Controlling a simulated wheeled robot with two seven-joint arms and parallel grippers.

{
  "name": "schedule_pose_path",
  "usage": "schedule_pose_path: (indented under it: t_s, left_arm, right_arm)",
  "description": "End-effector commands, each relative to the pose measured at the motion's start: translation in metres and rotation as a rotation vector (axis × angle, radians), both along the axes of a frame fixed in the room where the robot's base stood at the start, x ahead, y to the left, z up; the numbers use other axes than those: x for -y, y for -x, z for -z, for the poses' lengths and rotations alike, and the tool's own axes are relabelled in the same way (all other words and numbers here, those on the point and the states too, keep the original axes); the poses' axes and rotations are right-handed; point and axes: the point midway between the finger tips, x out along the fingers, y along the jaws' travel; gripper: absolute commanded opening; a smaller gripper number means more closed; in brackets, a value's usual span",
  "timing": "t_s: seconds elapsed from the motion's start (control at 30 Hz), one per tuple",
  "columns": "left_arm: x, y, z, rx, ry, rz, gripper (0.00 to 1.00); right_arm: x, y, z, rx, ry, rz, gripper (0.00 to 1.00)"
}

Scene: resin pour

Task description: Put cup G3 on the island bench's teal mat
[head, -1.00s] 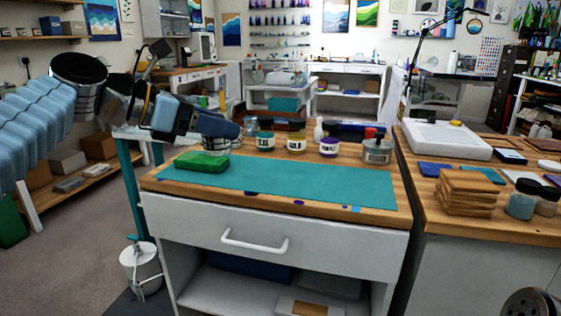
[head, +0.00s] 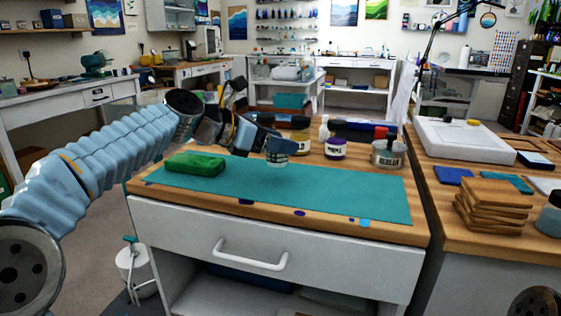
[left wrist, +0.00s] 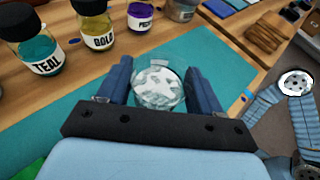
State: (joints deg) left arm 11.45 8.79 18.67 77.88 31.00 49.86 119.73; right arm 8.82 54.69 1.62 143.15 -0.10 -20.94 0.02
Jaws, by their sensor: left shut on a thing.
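My left gripper (head: 268,143) is shut on a small clear cup (head: 277,158), with a finger on either side of it in the left wrist view. The cup (left wrist: 158,90) looks upright and holds something pale and whitish; I cannot read a G3 mark on it. The cup is over the back part of the teal mat (head: 330,195) on the island bench, to the right of the mat's middle in no clear way. Whether its base touches the mat I cannot tell. My right gripper is not in view.
A green block (head: 195,164) lies on the mat's left end. The mat's right half is clear.

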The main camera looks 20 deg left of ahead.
Motion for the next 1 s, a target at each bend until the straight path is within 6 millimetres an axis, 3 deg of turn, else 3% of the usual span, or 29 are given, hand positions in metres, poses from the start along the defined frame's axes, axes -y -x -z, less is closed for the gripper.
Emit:
schedule_pose_path:
  t_s: [0.17,0.37,0.57,0.6,0.73,1.0]
  left_arm:
    - [0.004,-0.007,0.011,-0.002,0.0,0.001,0.37]
    - [0.005,-0.01,0.043,-0.001,0.0,0.0,0.37]
    - [0.006,-0.01,0.044,-0.001,0.0,0.001,0.37]
    - [0.006,-0.01,0.044,-0.001,0.0,0.002,0.68]
    - [0.006,-0.01,0.044,-0.001,0.0,0.001,0.88]
    - [0.005,-0.009,0.044,0.0,0.0,0.001,0.91]
  right_arm:
    - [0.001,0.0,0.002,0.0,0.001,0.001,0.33]
    - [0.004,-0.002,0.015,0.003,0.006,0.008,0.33]
    - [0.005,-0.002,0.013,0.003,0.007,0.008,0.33]
    - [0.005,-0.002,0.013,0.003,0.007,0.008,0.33]
    - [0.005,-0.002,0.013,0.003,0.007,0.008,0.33]
    - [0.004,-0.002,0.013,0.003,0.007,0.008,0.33]
